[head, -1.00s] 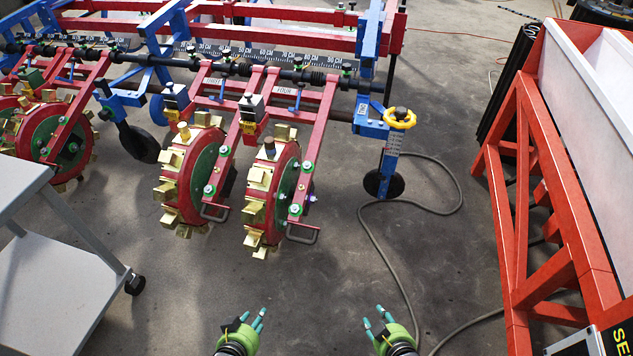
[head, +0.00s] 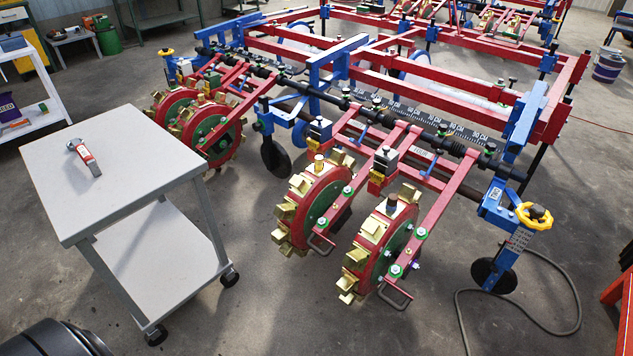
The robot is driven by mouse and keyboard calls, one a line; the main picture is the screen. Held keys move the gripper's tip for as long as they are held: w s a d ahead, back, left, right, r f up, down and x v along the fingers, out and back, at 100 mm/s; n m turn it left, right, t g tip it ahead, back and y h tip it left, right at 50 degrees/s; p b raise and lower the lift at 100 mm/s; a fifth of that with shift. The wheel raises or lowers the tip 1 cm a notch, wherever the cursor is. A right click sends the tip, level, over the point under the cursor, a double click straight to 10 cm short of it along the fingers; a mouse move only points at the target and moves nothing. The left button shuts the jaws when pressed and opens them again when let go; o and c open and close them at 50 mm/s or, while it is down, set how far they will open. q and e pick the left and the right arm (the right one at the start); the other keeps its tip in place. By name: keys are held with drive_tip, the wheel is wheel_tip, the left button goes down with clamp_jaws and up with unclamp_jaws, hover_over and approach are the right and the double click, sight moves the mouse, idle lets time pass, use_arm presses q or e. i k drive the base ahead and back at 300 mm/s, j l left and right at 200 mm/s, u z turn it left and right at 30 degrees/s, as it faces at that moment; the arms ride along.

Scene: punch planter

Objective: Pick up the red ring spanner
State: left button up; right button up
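A small tool with a red handle, a pale mark and a metallic end (head: 84,156) lies on the top of a grey trolley (head: 135,150) at the left of the head view. It looks like the red ring spanner, but it is too small to make out its ring end clearly. It lies near the middle-left of the trolley top, with bare surface around it. Neither of my grippers is in view.
The planter with its red and gold punch wheels (head: 318,205) stands right of the trolley. A white shelf unit (head: 40,110) stands behind the trolley at left. Open floor (head: 270,310) lies in front. A hose (head: 570,280) lies at right.

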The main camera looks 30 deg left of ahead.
sight(78, 145)
drive_tip(key=u, duration=2.2)
